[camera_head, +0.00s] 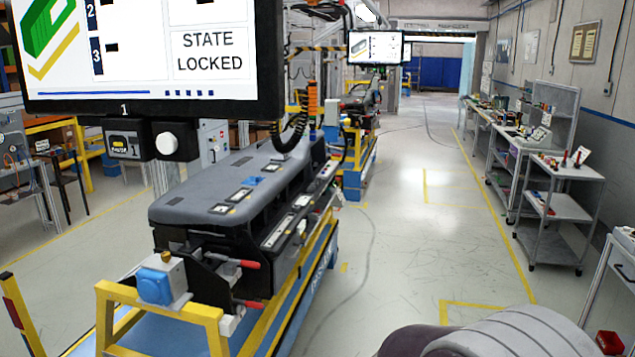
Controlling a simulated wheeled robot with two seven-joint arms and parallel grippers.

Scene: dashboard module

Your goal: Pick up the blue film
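A small blue patch (254,181) lies on top of the grey dashboard module (185,203), among several small dark pieces with pale marks. It may be the blue film, but it is too small to tell for sure. The dashboard module rests on a yellow and blue stand left of the middle. Neither of my grippers shows in the head view. A rounded grey part at the bottom right looks like part of my own arm.
A large screen (150,50) reading "STATE LOCKED" hangs above the module's near left end. A blue box (155,286) sits on the yellow frame in front. Grey shelf carts (560,205) line the right wall. The floor (400,250) between is clear.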

